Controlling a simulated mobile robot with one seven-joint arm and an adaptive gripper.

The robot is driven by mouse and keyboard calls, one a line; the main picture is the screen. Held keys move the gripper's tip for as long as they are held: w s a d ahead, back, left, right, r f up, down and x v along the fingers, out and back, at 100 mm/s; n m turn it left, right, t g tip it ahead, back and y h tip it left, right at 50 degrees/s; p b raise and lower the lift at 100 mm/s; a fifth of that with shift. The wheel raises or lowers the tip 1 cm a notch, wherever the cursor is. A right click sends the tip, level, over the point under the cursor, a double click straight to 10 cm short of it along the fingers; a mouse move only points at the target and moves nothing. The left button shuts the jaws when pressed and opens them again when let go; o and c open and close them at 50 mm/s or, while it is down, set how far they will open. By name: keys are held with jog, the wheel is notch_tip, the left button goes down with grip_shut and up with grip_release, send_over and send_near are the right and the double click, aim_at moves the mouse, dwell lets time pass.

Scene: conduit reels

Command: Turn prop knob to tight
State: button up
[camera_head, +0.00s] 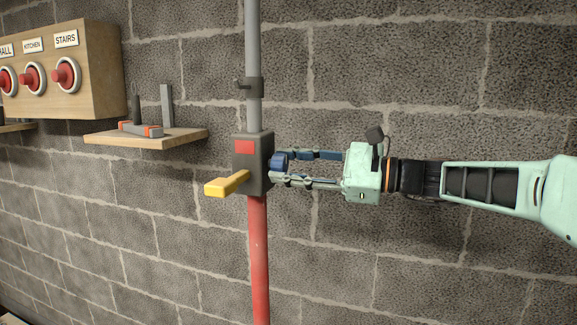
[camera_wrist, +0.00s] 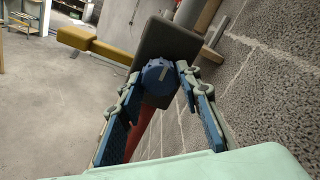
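The prop (camera_head: 260,260) is an upright pole, grey above and red below, with a dark grey box (camera_head: 262,144) at mid-height. The prop's blue knob (camera_head: 279,162) is on the box's right side; it also shows in the wrist view (camera_wrist: 157,77), with a pale slanted mark on its face. A yellow lever (camera_head: 227,184) sticks out from the box to the left. My gripper (camera_head: 280,166) has one finger above and one below the knob. In the wrist view the fingertips flank the knob closely; I cannot tell whether both touch it.
A small wooden shelf (camera_head: 147,139) with grey and orange items is left of the prop. A wooden panel (camera_head: 98,70) with red buttons, labelled KITCHEN and STAIRS among others, hangs further left. A block wall (camera_head: 400,270) stands behind. Open floor (camera_wrist: 45,110) shows in the wrist view.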

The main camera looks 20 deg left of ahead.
jog(key=shift+o, duration=1.2)
jog(key=w+d, duration=0.1)
jog(key=d, duration=1.1)
jog(key=shift+w, duration=0.2)
